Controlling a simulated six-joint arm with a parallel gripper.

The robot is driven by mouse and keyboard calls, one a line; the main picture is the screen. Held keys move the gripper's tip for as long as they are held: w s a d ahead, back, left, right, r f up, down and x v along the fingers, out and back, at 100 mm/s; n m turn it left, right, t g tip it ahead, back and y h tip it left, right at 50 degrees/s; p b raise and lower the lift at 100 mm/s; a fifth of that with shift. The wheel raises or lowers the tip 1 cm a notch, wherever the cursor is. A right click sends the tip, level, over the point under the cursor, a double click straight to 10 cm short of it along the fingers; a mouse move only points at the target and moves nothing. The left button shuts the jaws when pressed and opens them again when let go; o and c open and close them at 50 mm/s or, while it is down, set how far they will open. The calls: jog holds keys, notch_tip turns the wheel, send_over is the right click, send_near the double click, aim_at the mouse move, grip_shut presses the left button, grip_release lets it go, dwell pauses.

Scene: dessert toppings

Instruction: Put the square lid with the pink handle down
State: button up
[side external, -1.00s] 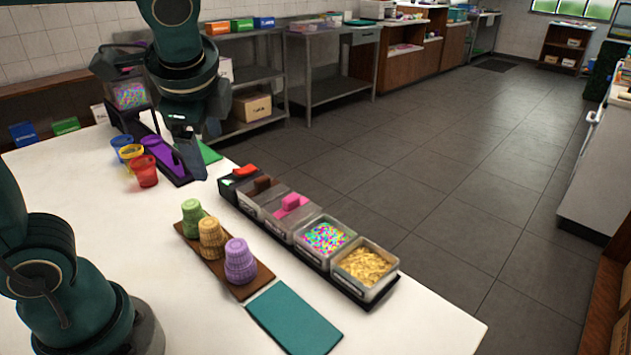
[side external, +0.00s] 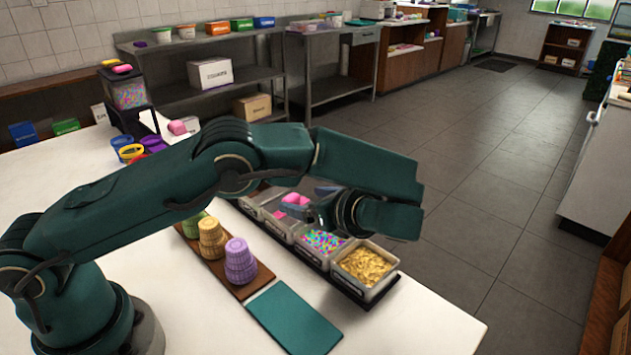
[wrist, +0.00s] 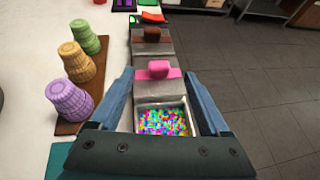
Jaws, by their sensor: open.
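The square lid (wrist: 150,91) is grey with a pink handle and lies on the middle container of the row. Its pink handle also shows in the side view (side external: 296,199). My gripper (wrist: 160,78) is open, with its two blue-grey fingers spread to either side of the lid and handle in the wrist view. Nothing is seen between the fingers touching them. In the side view my gripper (side external: 308,207) is low over the row, next to the handle, partly hidden by my wrist.
An open container of coloured sprinkles (wrist: 163,122) stands beside the lidded one, with an open one of golden flakes (side external: 365,266) at the row's end. A brown-handled lid (wrist: 152,35) is farther along. Stacked cones (side external: 239,262) stand on a brown board. A teal mat (side external: 294,318) lies nearby.

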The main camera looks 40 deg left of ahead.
aim_at(294, 201)
jog(key=shift+s+f, duration=0.1)
jog(key=shift+f, duration=0.35)
jog(key=shift+x, duration=2.3)
jog(key=shift+c, duration=0.3)
grip_shut()
